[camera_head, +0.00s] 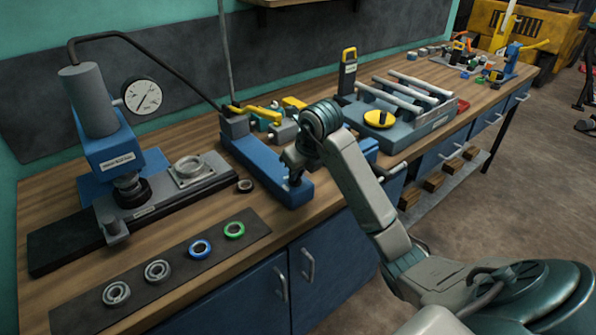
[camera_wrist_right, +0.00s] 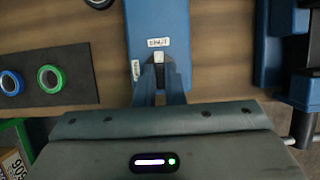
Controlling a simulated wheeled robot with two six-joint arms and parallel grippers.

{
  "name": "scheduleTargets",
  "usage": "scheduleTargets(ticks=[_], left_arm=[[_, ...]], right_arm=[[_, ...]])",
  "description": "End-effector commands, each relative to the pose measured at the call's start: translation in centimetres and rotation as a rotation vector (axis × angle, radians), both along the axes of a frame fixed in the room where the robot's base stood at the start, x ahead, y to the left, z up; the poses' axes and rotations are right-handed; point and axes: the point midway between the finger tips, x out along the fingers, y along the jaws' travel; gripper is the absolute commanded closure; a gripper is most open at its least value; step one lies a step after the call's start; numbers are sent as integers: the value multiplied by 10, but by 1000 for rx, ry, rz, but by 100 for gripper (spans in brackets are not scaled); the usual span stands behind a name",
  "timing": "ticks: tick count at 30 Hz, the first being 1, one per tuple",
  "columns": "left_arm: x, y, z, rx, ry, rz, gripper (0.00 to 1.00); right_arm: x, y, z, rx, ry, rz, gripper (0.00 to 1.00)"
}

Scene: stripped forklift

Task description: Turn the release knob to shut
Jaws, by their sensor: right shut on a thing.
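The blue pump body (camera_head: 265,165) lies on the wooden bench, its near end toward the bench's front edge. In the right wrist view the pump (camera_wrist_right: 158,15) carries a small white label (camera_wrist_right: 158,42) ahead of the fingers and another (camera_wrist_right: 136,71) to their left. The lettering is too small to read surely. My right gripper (camera_head: 295,179) reaches down onto the pump's near end. In the wrist view its fingers (camera_wrist_right: 159,80) are shut on the small release knob (camera_wrist_right: 159,58), which is mostly hidden between them. My left gripper is not in view.
A press with a dial gauge (camera_head: 142,96) stands at the left. A dark mat (camera_head: 135,285) with several rings lies in front of it. A roller fixture (camera_head: 415,120) with a yellow disc is to the right. Blue cabinet doors (camera_head: 330,265) with handles are below the bench edge.

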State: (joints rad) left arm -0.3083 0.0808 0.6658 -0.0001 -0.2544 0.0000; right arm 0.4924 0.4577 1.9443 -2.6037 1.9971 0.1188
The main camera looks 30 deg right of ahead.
Motion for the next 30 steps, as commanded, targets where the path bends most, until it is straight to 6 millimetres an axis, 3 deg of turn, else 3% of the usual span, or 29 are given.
scheduleTargets(ticks=[15,16,18,19,30], left_arm=[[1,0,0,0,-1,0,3],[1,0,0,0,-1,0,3],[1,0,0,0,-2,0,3],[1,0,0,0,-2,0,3],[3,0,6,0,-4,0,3]], right_arm=[[-1,0,-2,1,6,-18,100],[-1,0,-2,1,6,-18,85],[-1,0,-2,1,5,-17,71],[-1,0,-2,1,5,-17,69],[-2,0,6,0,2,-16,69]])
